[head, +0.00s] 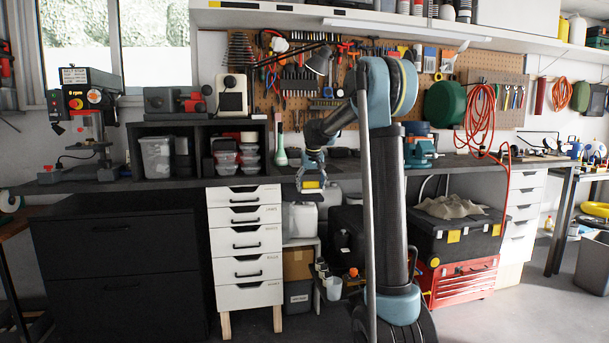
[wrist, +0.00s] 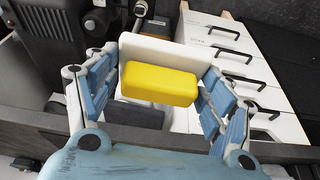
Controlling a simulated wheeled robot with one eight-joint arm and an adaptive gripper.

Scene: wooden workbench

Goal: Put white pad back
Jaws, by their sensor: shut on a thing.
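The white pad (wrist: 165,52) is a flat slab with a yellow block (wrist: 160,84) on its near face in the wrist view. My gripper (wrist: 161,72) is shut on the pad, with blue-and-white fingers at its left and right ends. In the head view my gripper (head: 312,180) hangs in front of the workbench, and the yellow block (head: 311,185) shows small between the fingers. The pad's far face is hidden.
The dark workbench top (head: 345,168) runs behind my gripper. A white drawer unit (head: 245,245) stands to the left below it, and white containers (head: 300,219) stand underneath. A black toolbox (head: 455,240) sits on a red one (head: 458,279) at right.

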